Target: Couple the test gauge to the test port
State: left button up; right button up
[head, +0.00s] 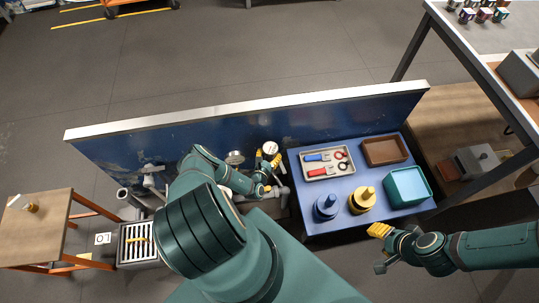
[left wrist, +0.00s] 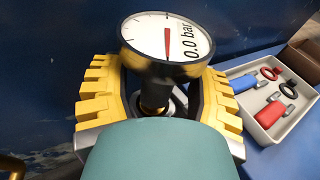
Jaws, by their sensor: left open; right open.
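The test gauge (left wrist: 166,45) has a round white face with a red needle and reads "0.0 bar". In the head view the gauge (head: 270,148) stands by the blue panel. My left gripper (head: 268,162) is at the gauge. In the left wrist view its yellow-padded fingers (left wrist: 158,95) are open, one on each side of the gauge's dark stem. Below the stem is a round metal fitting (left wrist: 176,104), partly hidden; I cannot tell whether the stem is locked to it.
The blue panel (head: 235,125) stands close behind the gauge.

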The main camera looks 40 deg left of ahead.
pick_arm(q)
jog(key=v, duration=1.2)
